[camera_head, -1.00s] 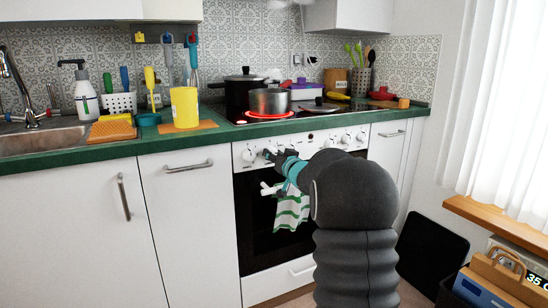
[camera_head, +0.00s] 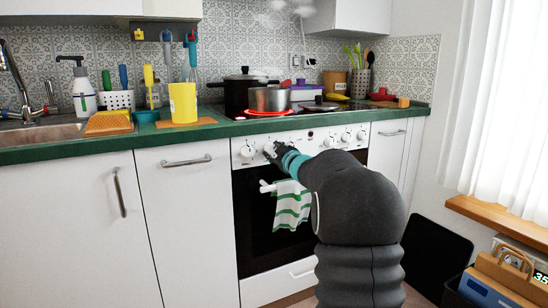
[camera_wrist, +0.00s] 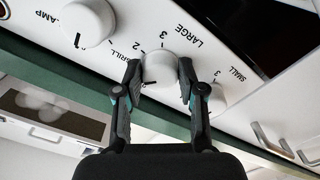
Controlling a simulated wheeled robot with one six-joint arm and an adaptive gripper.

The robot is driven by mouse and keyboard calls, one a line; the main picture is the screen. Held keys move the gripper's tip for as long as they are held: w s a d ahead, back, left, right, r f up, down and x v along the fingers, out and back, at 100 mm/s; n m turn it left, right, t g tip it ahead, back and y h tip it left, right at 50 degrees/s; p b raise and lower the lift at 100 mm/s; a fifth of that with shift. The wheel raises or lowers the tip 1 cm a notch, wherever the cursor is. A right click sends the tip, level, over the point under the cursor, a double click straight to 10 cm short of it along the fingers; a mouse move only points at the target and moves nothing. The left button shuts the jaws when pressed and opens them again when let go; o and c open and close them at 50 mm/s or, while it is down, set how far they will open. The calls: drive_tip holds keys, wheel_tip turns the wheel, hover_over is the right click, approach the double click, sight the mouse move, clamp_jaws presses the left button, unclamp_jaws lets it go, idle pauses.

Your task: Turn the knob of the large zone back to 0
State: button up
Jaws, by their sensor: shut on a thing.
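The white large-zone knob (camera_wrist: 160,66) sits on the oven's control panel, beside the upside-down word LARGE in the wrist view. My gripper (camera_wrist: 158,76) has one dark finger on each side of this knob and is shut on it. A dark mark shows on the knob's lower edge; its exact setting is hard to read. In the head view, my gripper (camera_head: 271,151) is at the left part of the panel, and the fingers hide most of the knob. A pot (camera_head: 269,99) stands over a glowing red ring (camera_head: 266,113) on the hob.
In the wrist view, a neighbouring knob (camera_wrist: 88,22) is to the left, and the SMALL knob (camera_wrist: 215,100) is close on the right. A striped towel (camera_head: 291,205) hangs on the oven front below my arm. A black pot (camera_head: 241,88) stands behind the steel pot.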

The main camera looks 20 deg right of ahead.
drive_tip(key=shift+r+n+b, duration=0.1)
drive_tip(key=shift+n+b, duration=1.9)
drive_tip(key=shift+n, duration=2.1)
drive_tip(key=o, duration=1.1)
drive_tip(key=s, duration=1.2)
drive_tip(key=shift+d, duration=0.25)
